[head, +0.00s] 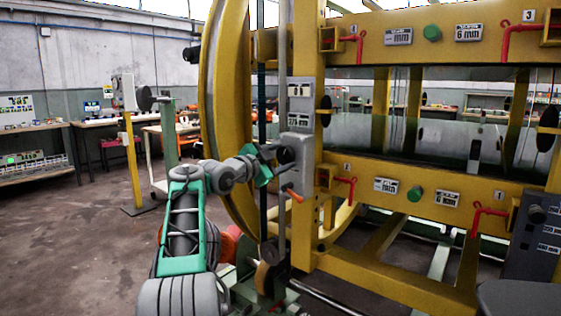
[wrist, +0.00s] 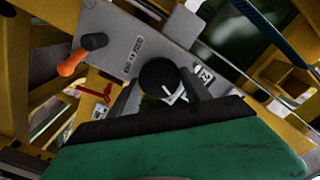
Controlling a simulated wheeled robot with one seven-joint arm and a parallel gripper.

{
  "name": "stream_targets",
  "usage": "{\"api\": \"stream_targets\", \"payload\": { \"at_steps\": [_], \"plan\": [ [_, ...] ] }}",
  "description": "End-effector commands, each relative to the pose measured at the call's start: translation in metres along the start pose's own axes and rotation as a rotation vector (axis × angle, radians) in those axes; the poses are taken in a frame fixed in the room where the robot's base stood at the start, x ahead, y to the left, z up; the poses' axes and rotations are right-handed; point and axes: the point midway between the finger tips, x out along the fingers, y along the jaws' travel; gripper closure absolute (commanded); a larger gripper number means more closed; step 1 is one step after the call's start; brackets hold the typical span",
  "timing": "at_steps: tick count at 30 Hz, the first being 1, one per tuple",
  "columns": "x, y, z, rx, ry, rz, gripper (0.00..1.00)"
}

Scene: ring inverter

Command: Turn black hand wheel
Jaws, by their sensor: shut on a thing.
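The black hand wheel (wrist: 157,74) is a small round black knob on a grey panel, in the middle of the wrist view. My gripper (wrist: 160,88) is shut on it, with one grey finger on each side. In the head view my gripper (head: 274,153) reaches the grey box on the yellow machine's upright. There the black wheel (head: 286,153) is partly hidden by my gripper.
A lever with an orange handle (head: 294,194) sits just below the wheel; it also shows in the wrist view (wrist: 72,62). Red levers (head: 348,186) stick out from the yellow frame (head: 420,178). Open floor (head: 90,245) lies to the left.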

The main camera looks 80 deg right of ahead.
Motion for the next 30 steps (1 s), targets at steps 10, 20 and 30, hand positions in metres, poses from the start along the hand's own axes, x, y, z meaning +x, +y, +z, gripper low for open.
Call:
{"api": "stream_targets", "payload": {
  "at_steps": [10, 20, 30],
  "plan": [
    [-0.0009, -0.0033, 0.0000, 0.030, -0.002, -0.007, 0.85],
    [-0.0007, -0.0029, 0.0002, 0.028, -0.002, -0.006, 0.34],
    [0.0006, -0.0002, -0.0006, 0.027, 0.000, -0.001, 0.22]
  ]
}}
